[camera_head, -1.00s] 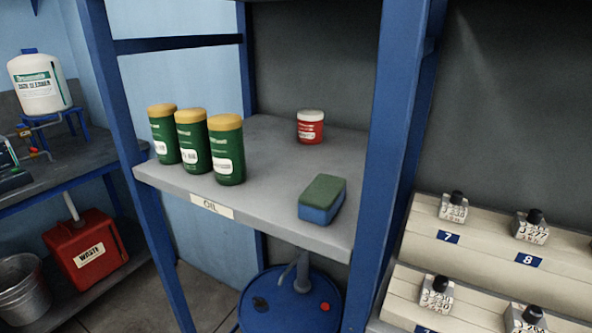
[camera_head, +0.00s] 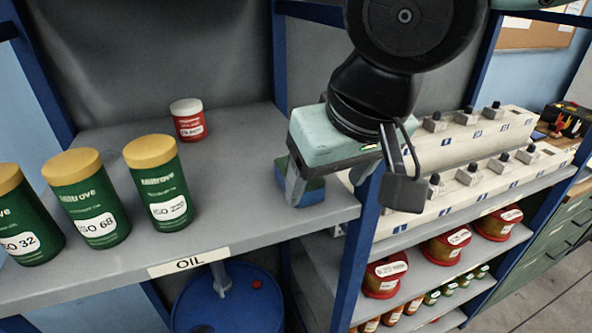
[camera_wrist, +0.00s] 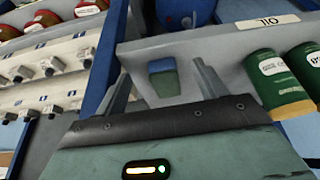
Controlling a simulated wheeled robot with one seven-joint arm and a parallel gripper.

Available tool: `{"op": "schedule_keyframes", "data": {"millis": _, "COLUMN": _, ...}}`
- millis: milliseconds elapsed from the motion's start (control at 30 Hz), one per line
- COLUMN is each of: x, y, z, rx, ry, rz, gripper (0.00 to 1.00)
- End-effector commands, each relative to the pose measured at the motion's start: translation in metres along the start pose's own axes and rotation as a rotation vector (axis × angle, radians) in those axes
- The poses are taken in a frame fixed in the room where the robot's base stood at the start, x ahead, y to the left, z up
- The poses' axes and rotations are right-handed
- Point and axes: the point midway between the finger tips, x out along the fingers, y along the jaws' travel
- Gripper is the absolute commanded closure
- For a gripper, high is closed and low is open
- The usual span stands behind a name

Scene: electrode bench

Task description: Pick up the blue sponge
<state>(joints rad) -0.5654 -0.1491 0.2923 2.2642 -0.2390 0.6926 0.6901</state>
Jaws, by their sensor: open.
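The blue sponge (camera_head: 311,194), with a green top layer, lies on the grey shelf near its right end. In the head view my gripper (camera_head: 295,188) hangs over it, and one finger covers part of it. In the wrist view the sponge (camera_wrist: 163,78) shows in the gap between the two spread fingers of my gripper (camera_wrist: 163,70). The fingers are open and empty. I cannot tell how far their tips are from the sponge.
Green bottles with yellow caps (camera_head: 162,190) stand to the left on the shelf (camera_head: 235,205). A red jar with a white lid (camera_head: 187,121) stands behind. A blue post (camera_head: 362,240) rises right of the sponge. A blue drum (camera_head: 230,305) sits below.

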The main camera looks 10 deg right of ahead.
Motion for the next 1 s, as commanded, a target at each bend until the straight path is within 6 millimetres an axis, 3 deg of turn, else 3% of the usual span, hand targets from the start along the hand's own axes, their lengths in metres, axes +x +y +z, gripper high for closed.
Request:
{"op": "schedule_keyframes", "data": {"millis": 200, "x": 0.014, "y": 0.0, "z": -0.041, "rx": 0.001, "ry": -0.004, "rz": 0.001, "gripper": 0.29}}
{"op": "schedule_keyframes", "data": {"millis": 400, "x": 0.025, "y": 0.0, "z": -0.067, "rx": -0.001, "ry": -0.002, "rz": 0.0, "gripper": 0.29}}
{"op": "schedule_keyframes", "data": {"millis": 667, "x": 0.033, "y": 0.0, "z": -0.083, "rx": -0.001, "ry": -0.001, "rz": 0.0, "gripper": 0.29}}
{"op": "schedule_keyframes", "data": {"millis": 800, "x": 0.058, "y": 0.0, "z": -0.08, "rx": -0.003, "ry": -0.006, "rz": 0.001, "gripper": 0.29}}
{"op": "schedule_keyframes", "data": {"millis": 1000, "x": 0.081, "y": -0.001, "z": -0.08, "rx": -0.002, "ry": -0.002, "rz": 0.0, "gripper": 0.29}}
